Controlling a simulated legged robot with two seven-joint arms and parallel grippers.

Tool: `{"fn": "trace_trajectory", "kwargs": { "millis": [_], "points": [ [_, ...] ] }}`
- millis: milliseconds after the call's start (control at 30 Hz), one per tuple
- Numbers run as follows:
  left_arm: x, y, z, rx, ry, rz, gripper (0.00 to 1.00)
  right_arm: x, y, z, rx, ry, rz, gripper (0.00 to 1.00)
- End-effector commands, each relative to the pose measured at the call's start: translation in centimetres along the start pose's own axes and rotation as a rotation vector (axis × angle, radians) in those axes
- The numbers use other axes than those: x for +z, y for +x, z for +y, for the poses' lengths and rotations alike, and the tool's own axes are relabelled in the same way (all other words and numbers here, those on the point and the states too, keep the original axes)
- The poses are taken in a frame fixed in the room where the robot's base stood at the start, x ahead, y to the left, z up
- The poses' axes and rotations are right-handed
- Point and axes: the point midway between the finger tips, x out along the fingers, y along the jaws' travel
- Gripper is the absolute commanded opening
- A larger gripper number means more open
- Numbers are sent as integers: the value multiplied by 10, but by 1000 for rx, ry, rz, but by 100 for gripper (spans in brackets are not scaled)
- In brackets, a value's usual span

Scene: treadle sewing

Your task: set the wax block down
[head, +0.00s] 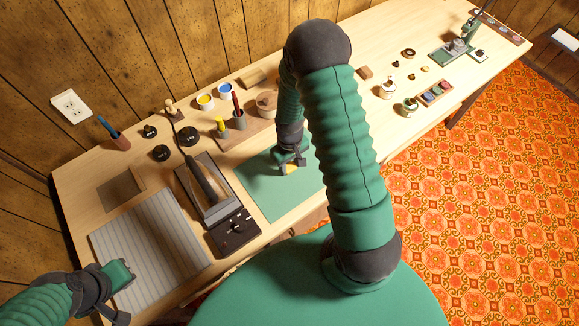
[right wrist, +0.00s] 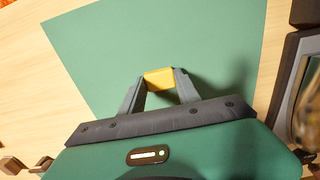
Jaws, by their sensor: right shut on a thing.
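The wax block (right wrist: 158,79) is a small yellow block held between the two fingertips of my right gripper (right wrist: 159,84). In the head view the block (head: 289,169) shows just below the right gripper (head: 291,164), over the green mat (head: 262,190). I cannot tell whether the block touches the mat. The mat fills the middle of the right wrist view (right wrist: 205,40) and is bare around the block. My left gripper (head: 124,292) is at the lower left, with its fingers apart and nothing between them, near the grey striped pad.
An iron-like tool (head: 207,190) on a dark base stands left of the mat. A grey striped pad (head: 150,245) lies further left. Several small items lie on the right part of the table.

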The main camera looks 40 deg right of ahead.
Motion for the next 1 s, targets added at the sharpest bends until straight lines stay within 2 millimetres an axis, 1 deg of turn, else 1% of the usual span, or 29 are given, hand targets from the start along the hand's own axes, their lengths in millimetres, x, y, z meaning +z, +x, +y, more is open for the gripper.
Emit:
{"fn": "trace_trajectory", "kwargs": {
  "millis": [133,233,367,433,667,867,900,933,1000],
  "points": [
    [0,0,0,0,0,0,0,0,-1,-1,-2,-2,0,0],
    [0,0,0,0,0,0,0,-1,-8,-1,-1,-2,2,0],
    [0,1,0,0,0,0,0,-1,-24,-1,-1,-2,4,0],
    [0,1,0,0,0,0,0,-1,-37,-1,-1,-2,5,0],
    [2,7,0,0,0,0,0,42,-39,-32,-2,-5,-1,0],
    [3,12,0,0,0,0,0,85,-44,-63,-2,-8,-2,0],
    [1,3,0,0,0,-1,0,94,-51,-68,-3,-6,-4,0],
    [-2,-12,0,0,0,-2,0,99,-58,-72,-3,-7,-8,0],
    [-7,-28,0,0,0,1,0,112,-60,-80,-3,-6,-10,0]
  ]
}}
